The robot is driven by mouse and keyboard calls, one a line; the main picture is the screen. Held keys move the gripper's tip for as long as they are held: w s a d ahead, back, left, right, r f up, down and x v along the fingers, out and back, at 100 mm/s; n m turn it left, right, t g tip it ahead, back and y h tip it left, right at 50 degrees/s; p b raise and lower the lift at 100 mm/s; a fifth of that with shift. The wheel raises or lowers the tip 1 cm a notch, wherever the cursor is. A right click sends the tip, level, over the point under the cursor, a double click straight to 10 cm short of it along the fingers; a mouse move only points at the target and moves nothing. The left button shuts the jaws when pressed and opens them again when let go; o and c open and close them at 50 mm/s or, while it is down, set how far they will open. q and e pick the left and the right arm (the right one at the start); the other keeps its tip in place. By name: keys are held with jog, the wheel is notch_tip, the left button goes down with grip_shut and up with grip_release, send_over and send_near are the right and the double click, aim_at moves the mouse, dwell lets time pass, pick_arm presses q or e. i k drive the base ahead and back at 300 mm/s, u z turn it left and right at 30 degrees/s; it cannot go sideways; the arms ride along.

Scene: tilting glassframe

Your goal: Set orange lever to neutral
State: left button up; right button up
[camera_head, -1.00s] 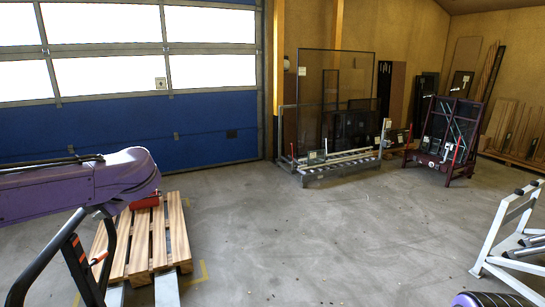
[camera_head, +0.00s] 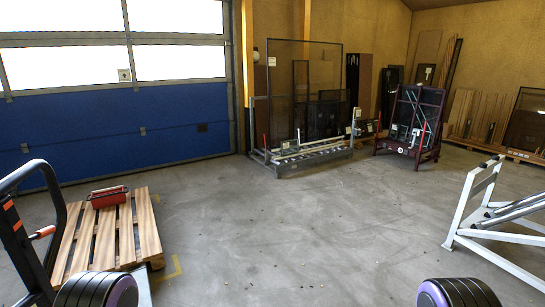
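A small orange-red lever (camera_head: 43,232) sits on the black pallet jack handle (camera_head: 62,207) at the left edge of the picture. The lever sticks out sideways from the handle's post, inside the looped grip. Its exact setting is too small to tell. The handle leans up above a wooden pallet. Neither gripper shows. Dark ribbed parts with purple caps, which look like links of my arms, show at the bottom left and bottom right, apart from the lever.
The wooden pallet (camera_head: 146,222) carries a red object (camera_head: 109,196). A white metal frame (camera_head: 470,205) stands at the right. A glass rack (camera_head: 315,160) and a dark red tilting frame (camera_head: 437,148) stand at the back. The middle floor (camera_head: 290,230) is clear.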

aim_at(39, 234)
jog(key=u, duration=1.5)
jog(key=k, duration=0.5)
jog(key=z, duration=1.7)
jog(key=i, duration=1.3)
jog(key=u, duration=1.95)
